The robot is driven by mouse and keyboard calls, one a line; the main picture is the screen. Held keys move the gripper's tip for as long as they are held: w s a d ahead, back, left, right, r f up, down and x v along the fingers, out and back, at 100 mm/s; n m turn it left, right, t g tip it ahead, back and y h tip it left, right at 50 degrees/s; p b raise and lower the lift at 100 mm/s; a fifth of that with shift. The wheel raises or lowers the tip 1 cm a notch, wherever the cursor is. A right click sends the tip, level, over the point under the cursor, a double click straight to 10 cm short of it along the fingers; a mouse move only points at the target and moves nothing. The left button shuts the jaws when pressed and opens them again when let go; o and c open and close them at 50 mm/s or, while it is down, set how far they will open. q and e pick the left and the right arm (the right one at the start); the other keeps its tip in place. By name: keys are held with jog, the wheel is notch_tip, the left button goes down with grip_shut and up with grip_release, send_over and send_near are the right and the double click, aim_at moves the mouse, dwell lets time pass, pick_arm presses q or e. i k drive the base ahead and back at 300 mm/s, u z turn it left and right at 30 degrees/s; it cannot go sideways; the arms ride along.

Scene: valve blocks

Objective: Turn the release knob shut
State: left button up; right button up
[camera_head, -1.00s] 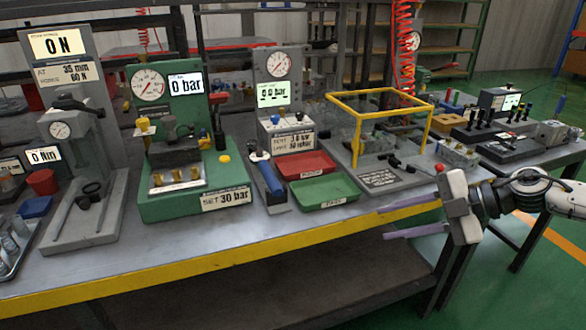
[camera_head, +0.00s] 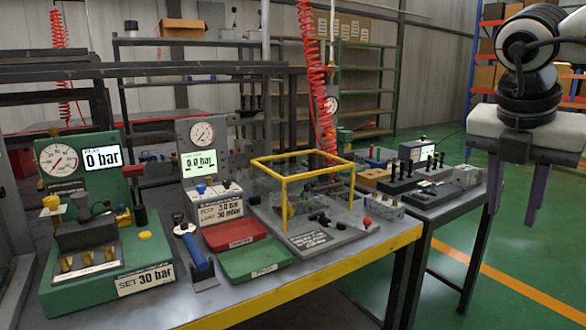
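A green test stand (camera_head: 120,278) is at the left of the bench, with a round gauge (camera_head: 58,159), a display reading 0 bar (camera_head: 103,158) and a label reading SET 30 bar. A yellow knob (camera_head: 51,203) stands on its left side and a low yellow knob (camera_head: 145,235) lies on its right side. I cannot tell which knob is the release knob or how far it is turned. My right gripper (camera_head: 512,214) is at the upper right, open and empty, fingers pointing down, far from the stand. My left gripper is not in view.
A grey gauge panel (camera_head: 203,133), a blue-handled tool (camera_head: 193,252), a red tray (camera_head: 234,233) and a green tray (camera_head: 255,260) stand right of the test stand. A yellow frame (camera_head: 303,177) rises beyond them. Green floor (camera_head: 500,290) is clear below my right gripper.

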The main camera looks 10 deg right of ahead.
aim_at(51, 203)
jog(key=z, duration=0.5)
jog(key=i, duration=1.4)
jog(key=u, duration=3.5)
jog(key=i, duration=0.5)
jog(key=z, duration=0.1)
